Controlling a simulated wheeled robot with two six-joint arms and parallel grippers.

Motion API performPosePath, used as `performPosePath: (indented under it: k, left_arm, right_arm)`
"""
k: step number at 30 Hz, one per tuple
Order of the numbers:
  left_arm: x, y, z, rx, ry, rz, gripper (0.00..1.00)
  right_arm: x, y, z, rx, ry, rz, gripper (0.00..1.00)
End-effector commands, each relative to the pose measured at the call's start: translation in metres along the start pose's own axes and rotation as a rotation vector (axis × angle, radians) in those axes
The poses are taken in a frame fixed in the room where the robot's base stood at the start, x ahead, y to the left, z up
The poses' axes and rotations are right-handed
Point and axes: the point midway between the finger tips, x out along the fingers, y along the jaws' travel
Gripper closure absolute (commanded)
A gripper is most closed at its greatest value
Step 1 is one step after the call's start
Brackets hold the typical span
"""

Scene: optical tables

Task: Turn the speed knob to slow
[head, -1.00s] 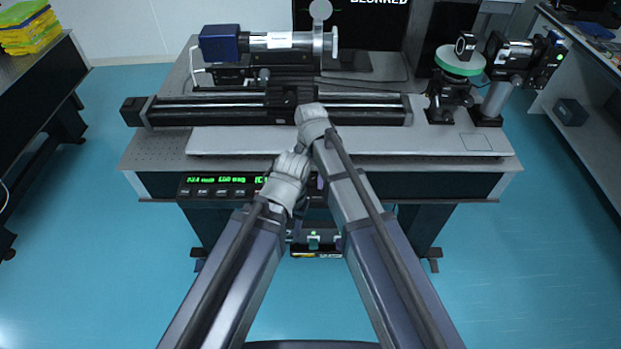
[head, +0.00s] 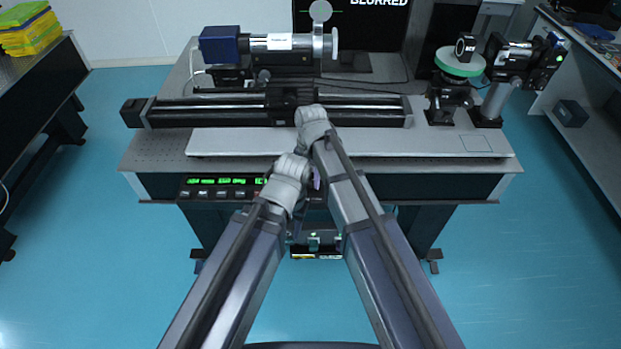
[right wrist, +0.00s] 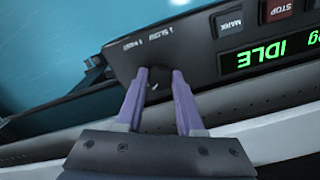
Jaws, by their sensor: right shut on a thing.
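The speed knob (right wrist: 158,80) is a small dark knob at the end of the black control panel (right wrist: 208,42), in the right wrist view. White lettering, with a word like SLOW, stands beside it. My right gripper (right wrist: 160,78) has its two purple fingers on either side of the knob, shut on it. In the head view only a bit of a purple finger (head: 317,180) shows between my wrists. There the knob is hidden behind my arms. My left arm's wrist covers the panel's right part, and its fingers cannot be made out.
The panel's green display (head: 222,181) reads IDLE in the right wrist view, near a red STOP button (right wrist: 279,10). The panel hangs at the front edge of the optical table (head: 452,182). A black linear stage (head: 215,112) lies on top. A monitor (head: 372,25) reads BLURRED.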

Motion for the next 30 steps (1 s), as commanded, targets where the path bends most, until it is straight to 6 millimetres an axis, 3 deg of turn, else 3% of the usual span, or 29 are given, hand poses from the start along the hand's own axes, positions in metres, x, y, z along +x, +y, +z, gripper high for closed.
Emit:
performPosePath:
  k: [30]
  left_arm:
    - [0.0001, 0.0000, 0.0000, 0.000, 0.000, 0.000, 0.50]
  right_arm:
    - [0.0001, 0.0016, -0.0005, -0.824, 0.000, 0.000, 1.00]
